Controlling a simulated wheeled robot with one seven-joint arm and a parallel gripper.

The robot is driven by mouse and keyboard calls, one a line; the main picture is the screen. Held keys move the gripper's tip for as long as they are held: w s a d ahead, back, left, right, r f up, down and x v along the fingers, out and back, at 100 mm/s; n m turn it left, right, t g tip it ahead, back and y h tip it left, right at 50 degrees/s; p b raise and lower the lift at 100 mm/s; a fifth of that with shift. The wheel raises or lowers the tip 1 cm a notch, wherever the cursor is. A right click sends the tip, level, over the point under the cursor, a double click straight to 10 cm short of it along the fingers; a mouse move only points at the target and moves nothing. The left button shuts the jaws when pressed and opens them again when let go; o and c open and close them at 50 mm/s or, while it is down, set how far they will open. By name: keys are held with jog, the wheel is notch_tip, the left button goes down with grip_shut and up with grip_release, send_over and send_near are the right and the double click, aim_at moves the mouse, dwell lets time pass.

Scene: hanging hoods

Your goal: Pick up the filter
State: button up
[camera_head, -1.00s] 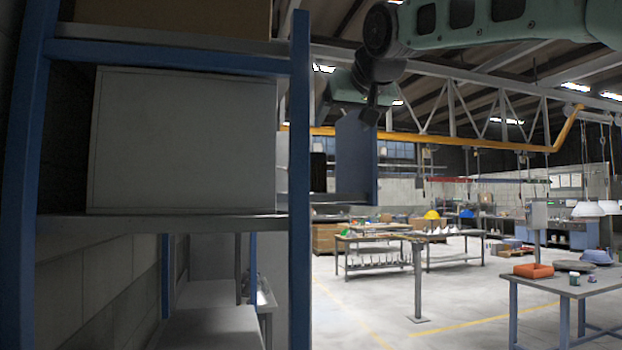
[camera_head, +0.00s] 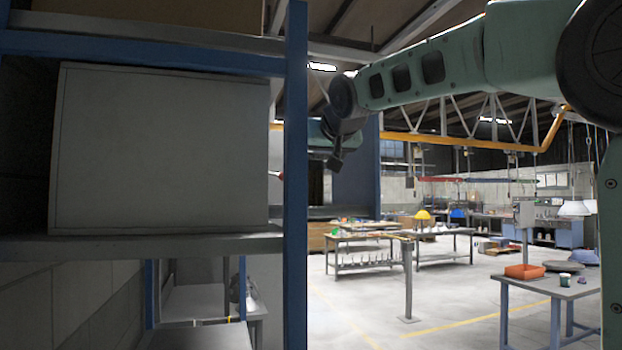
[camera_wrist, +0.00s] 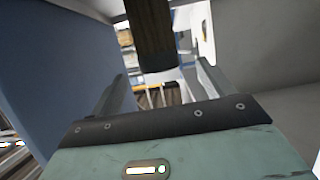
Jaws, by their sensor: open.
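A dark upright cylinder (camera_wrist: 152,30), which looks like the filter, shows at the top middle of the wrist view. It is brown above with a black band below, and its top is cut off by the picture edge. My gripper (camera_wrist: 160,74) is open, with one finger on each side of the space below and in front of the cylinder. I see no contact between them. In the head view a dark shape (camera_head: 315,181) right of the blue post may be the same cylinder. My gripper is mostly hidden behind that post there.
A large grey box (camera_head: 160,150) stands on the shelf (camera_head: 150,246) at left. The blue post (camera_head: 296,120) is close to my arm. A blue panel (camera_wrist: 60,80) is left of my gripper, and a pale surface (camera_wrist: 265,45) is on its right. Worktables (camera_head: 560,290) stand farther off.

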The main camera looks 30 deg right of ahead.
aim_at(315, 160)
jog(key=x, duration=0.3)
jog(key=shift+p, duration=0.4)
jog(key=shift+w+d+p, duration=0.25)
jog(key=shift+w+p, duration=0.3)
jog(key=p+x, duration=0.2)
jog(key=x, duration=0.2)
jog(key=shift+w+d+f, duration=0.1)
jog(key=shift+f, duration=0.05)
jog(key=c, duration=1.2)
